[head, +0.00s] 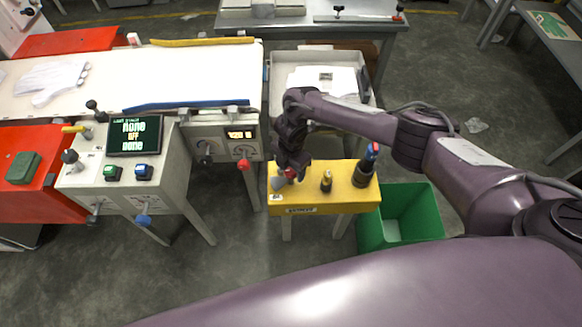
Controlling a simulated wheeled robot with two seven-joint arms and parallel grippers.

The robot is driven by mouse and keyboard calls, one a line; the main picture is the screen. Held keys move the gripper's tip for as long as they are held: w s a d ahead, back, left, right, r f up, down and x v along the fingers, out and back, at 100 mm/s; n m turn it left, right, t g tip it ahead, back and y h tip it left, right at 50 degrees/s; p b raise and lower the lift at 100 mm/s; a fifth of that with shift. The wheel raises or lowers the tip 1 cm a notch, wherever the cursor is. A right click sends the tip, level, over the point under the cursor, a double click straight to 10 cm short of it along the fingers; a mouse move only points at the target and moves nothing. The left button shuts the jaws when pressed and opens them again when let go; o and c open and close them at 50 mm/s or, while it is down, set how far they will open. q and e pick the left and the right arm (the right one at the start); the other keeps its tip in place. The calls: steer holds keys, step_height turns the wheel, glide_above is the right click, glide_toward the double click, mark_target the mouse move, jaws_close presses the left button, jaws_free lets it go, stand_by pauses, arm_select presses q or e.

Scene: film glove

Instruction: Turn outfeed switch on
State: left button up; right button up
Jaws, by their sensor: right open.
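A yellow control box (343,199) stands on legs at the centre. My left gripper is not in view.
A control console (93,170) with a screen stands at the left, beside a conveyor (185,70) carrying a white glove (50,79). A grey tray (281,68) lies behind the box, and a green bin (427,212) stands at its right.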

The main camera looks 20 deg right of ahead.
steer(key=shift+c, duration=0.3)
steer(key=c, duration=0.9)
steer(key=shift+m, duration=0.3)
steer(key=m+p, duration=0.2)
steer(key=m, duration=0.1)
steer(key=shift+r+m, duration=0.1)
steer(key=shift+m, duration=0.3)
steer(key=m+p, duration=0.3)
steer(key=m, duration=0.2)
steer(key=m+p, duration=0.2)
steer(key=m, duration=0.2)
steer(key=shift+m, duration=0.4)
steer(key=shift+m+p, duration=0.8)
steer(key=shift+m, duration=1)
